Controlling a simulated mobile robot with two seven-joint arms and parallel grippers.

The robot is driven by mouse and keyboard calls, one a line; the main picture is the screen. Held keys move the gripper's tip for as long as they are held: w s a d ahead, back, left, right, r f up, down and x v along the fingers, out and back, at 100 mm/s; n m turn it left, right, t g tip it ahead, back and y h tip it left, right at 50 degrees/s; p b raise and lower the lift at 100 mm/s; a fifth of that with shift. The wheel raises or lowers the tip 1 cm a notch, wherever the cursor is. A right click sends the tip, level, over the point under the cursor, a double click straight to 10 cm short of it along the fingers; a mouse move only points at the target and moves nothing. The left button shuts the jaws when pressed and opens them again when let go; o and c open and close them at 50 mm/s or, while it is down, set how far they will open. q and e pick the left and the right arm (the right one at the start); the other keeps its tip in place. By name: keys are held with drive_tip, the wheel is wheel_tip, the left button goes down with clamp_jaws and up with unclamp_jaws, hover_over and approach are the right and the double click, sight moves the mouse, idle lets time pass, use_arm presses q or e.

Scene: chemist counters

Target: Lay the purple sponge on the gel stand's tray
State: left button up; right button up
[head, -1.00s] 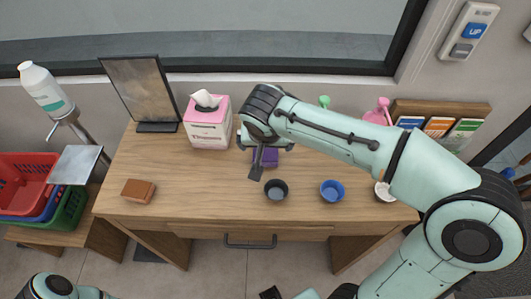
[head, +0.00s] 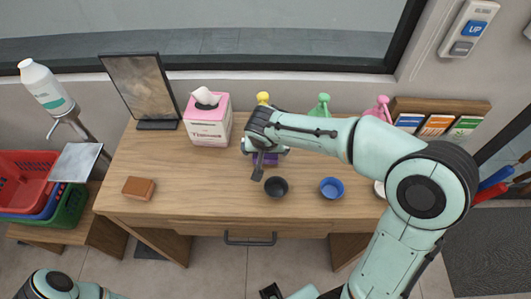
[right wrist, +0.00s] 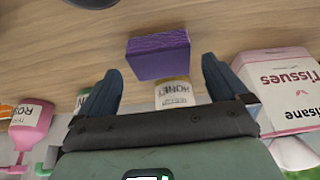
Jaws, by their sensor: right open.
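The purple sponge (head: 268,159) stands on the wooden desk, partly hidden by my right gripper in the head view. It shows clearly in the right wrist view (right wrist: 158,55), just ahead of my open right fingers (right wrist: 162,70) and apart from them. My right gripper (head: 267,165) is empty. The gel stand (head: 66,120) is at the far left, with a white bottle (head: 46,88) on top and a flat grey tray (head: 76,162) that looks bare.
A tissue box (head: 207,122) and a honey bottle (right wrist: 173,93) are close to the sponge. A black bowl (head: 276,187) and blue bowl (head: 332,188) are near the front edge. A brown block (head: 138,188) lies at left, with clear desk around it.

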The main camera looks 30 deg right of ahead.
drive_tip(key=x, duration=0.3)
drive_tip(key=shift+w+f, duration=0.1)
drive_tip(key=c, duration=1)
drive_tip(key=shift+o, duration=0.2)
